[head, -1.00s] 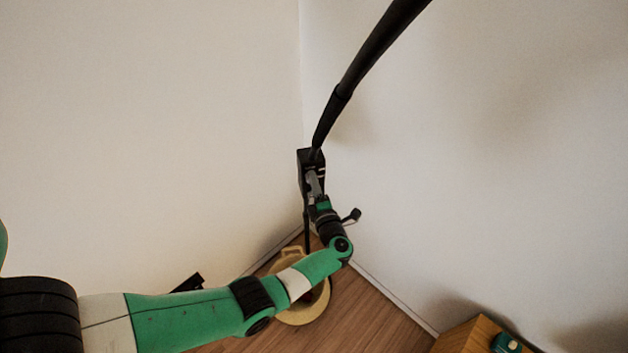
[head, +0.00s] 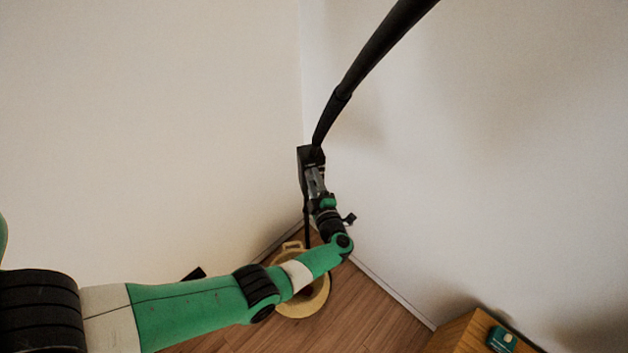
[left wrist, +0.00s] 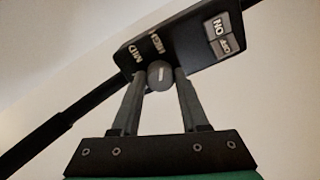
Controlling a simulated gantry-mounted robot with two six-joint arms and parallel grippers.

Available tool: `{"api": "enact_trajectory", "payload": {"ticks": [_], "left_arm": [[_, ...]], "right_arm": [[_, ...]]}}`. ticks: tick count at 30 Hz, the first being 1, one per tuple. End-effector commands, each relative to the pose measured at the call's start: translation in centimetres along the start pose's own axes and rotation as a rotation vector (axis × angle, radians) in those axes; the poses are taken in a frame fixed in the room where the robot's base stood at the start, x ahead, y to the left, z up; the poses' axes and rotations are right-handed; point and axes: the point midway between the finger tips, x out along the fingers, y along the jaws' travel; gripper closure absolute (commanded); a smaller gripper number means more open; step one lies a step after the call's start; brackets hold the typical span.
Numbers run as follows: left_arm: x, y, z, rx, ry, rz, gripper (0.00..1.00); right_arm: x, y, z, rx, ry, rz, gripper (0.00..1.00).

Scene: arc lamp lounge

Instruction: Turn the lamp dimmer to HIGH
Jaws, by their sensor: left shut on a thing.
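The black lamp control box (head: 304,155) sits on the lamp's pole in the corner. In the left wrist view its face (left wrist: 185,48) carries MID and HIGH labels and a grey ON/OFF rocker switch (left wrist: 224,37). The round grey dimmer knob (left wrist: 159,74) has a white mark that is near upright, roughly towards HIGH; exact alignment is hard to tell. My left gripper (head: 314,178) reaches the box from below. It is shut on the knob, one finger on each side, as the left wrist view shows (left wrist: 159,79). My right gripper is out of view.
The thick black lamp arm (head: 365,58) curves up to the right above the box. A wooden side table (head: 460,333) with a green object (head: 503,340) is at lower right. Walls close in behind.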

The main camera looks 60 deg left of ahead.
Motion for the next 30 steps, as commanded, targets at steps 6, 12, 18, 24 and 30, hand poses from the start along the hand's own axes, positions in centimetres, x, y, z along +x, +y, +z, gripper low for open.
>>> {"api": "enact_trajectory", "payload": {"ticks": [6,12,18,24,30], "left_arm": [[0.0,0.1,0.0,0.003,0.0,0.002,1.0],[0.0,0.1,0.0,0.001,0.0,0.001,0.26],[0.0,0.0,0.0,0.001,0.0,0.001,0.26],[-1.1,0.1,0.0,0.001,-0.002,0.001,0.26],[-5.5,0.2,0.1,0.002,-0.005,0.003,0.26]], "right_arm": [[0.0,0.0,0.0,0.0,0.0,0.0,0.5],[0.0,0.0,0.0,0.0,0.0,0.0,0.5],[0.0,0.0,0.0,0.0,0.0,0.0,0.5],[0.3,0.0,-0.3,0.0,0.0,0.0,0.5],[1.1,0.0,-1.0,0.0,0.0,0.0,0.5]]}}
